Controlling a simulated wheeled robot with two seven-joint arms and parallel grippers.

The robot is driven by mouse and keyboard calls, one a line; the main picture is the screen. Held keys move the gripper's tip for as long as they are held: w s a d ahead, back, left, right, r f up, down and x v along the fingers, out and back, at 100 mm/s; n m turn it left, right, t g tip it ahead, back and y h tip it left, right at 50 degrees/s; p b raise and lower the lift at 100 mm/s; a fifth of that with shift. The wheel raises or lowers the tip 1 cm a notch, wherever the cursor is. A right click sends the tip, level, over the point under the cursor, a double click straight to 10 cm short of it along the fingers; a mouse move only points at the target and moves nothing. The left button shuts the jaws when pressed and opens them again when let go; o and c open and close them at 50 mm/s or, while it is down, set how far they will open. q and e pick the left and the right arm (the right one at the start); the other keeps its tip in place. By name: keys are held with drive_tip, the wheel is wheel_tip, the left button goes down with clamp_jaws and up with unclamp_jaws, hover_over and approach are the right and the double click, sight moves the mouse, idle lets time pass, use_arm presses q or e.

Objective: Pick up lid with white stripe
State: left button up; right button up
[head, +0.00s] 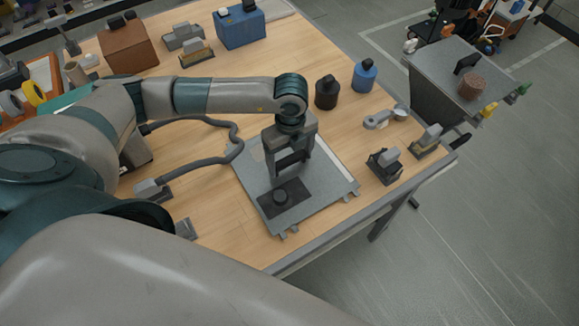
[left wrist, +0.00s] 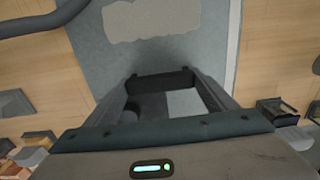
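My right gripper is not in view.
A black bottle (head: 327,93) and a blue bottle (head: 364,76) stand behind the tray. Small dark and tan blocks (head: 384,167) are at the right table edge. A grey hose (head: 205,160) lies left of the tray. A blue box (head: 240,27) is at the back.

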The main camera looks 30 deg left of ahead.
sight(291, 158)
use_arm(q)
drive_tip(key=c, duration=0.4)
drive_tip(key=shift+o, duration=0.2)
drive_tip(key=shift+r, duration=0.15)
drive_tip(key=shift+w+r+b, duration=0.1)
drive_tip(key=shift+r+b, duration=0.5)
wheel_tip(291, 158, up, 2)
drive_tip(key=shift+r+b, duration=0.2)
drive_tip(key=shift+b, duration=0.55)
drive_tip(key=d+r+b, duration=0.2)
drive_tip(key=d+r, duration=0.1)
drive_tip(key=d, duration=0.3)
drive_tip(key=s+d+r+b, duration=0.1)
drive_tip(key=d+r+b, duration=0.1)
drive_tip(key=d+r, duration=0.2)
drive_tip(key=shift+d, duration=0.85)
drive_tip(key=shift+s+r, duration=0.1)
